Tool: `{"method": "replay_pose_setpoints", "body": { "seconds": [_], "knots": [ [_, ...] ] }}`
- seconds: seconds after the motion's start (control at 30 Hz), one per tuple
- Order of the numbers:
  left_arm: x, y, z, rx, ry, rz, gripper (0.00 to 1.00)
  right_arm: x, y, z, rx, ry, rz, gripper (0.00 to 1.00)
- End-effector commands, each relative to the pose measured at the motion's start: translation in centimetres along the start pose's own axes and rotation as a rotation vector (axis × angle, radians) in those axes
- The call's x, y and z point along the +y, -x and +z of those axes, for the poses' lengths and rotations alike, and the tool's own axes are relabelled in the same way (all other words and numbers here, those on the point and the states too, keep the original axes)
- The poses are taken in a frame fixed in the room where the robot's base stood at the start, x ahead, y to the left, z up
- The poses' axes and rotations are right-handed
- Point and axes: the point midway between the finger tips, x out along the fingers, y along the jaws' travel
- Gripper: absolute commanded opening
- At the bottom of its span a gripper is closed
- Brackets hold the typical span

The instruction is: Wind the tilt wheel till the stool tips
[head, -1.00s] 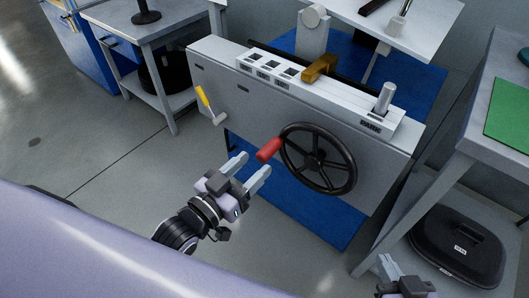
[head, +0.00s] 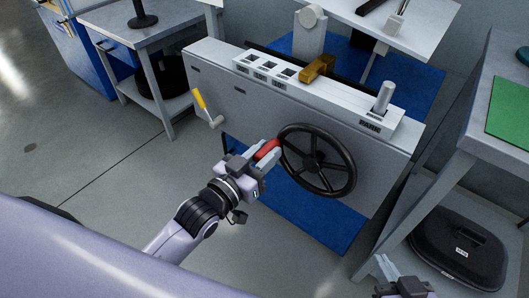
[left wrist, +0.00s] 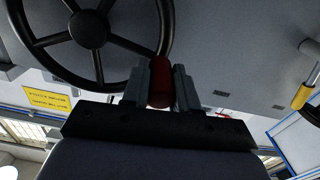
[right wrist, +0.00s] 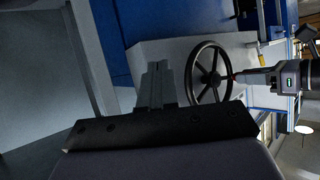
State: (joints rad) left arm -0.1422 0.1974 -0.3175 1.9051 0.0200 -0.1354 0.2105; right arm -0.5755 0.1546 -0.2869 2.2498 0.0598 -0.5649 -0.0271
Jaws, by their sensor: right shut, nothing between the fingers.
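The black tilt wheel (head: 317,161) stands on the front of the grey stool panel (head: 225,92). Its red handle (head: 267,149) sticks out at the wheel's left edge. My left gripper (head: 262,153) is at this handle. In the left wrist view, the red handle (left wrist: 160,84) lies between the two fingers of my left gripper (left wrist: 160,88), which look open around it with a thin gap at the right finger. My right gripper (head: 388,270) is at the lower right, away from the wheel. In the right wrist view its fingers (right wrist: 157,85) are together and empty.
A yellow-handled crank (head: 205,106) sits on the panel left of the wheel. A bench with a green mat (head: 519,107) and a black case (head: 458,248) below stands at the right. A grey side table (head: 150,35) is at the back left.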

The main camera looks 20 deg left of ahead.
Motion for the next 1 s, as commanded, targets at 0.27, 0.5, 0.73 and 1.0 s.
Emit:
{"method": "replay_pose_setpoints", "body": {
  "seconds": [0.27, 0.5, 0.73, 1.0],
  "knots": [
    [0.1, 0.0, -0.4, -0.001, -0.019, -0.001, 0.00, 0.0, 0.3, -0.7, 0.002, 0.003, 0.003, 0.00],
    [0.5, 0.0, -1.7, -0.002, -0.140, 0.000, 0.00, 1.2, 1.2, -1.1, -0.028, 0.019, 0.043, 0.00],
    [0.7, 0.0, -1.9, -0.001, -0.215, 0.000, 0.00, 2.3, 1.7, 1.4, -0.087, -0.004, 0.071, 0.00],
    [0.7, 0.0, -1.8, 0.000, -0.218, 0.000, 0.00, 2.5, 1.6, 1.9, -0.096, -0.007, 0.075, 0.00]
  ]
}}
